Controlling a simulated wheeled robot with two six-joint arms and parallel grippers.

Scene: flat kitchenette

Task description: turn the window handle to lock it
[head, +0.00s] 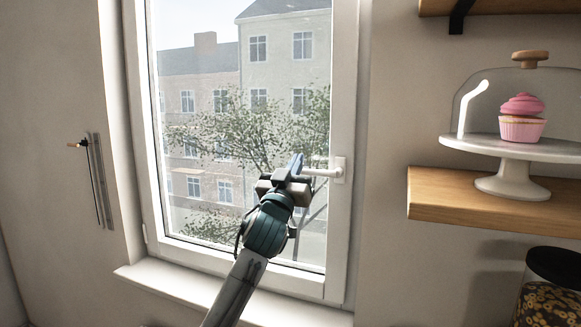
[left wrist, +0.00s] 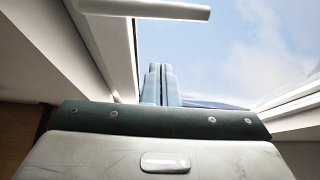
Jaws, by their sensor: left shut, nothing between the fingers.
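The white window handle (head: 325,172) sits on the right side of the window frame (head: 345,110) in the head view. Its lever points left, roughly horizontal, from the mount. My left gripper (head: 297,162) is in front of the glass at the lever's free left end, with its blue fingers together and nothing between them. In the left wrist view the handle lever (left wrist: 150,9) crosses the top of the picture, beyond the shut fingertips (left wrist: 160,70), with a gap in the picture between them. I cannot tell whether they touch in depth. My right gripper is not in view.
A white sill (head: 190,297) runs below the window. To the right, a wooden shelf (head: 440,205) carries a cake stand (head: 512,180) with a pink cupcake (head: 522,120) under a glass dome. A dark-lidded jar (head: 552,265) stands at the lower right. The wall between window and shelf is bare.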

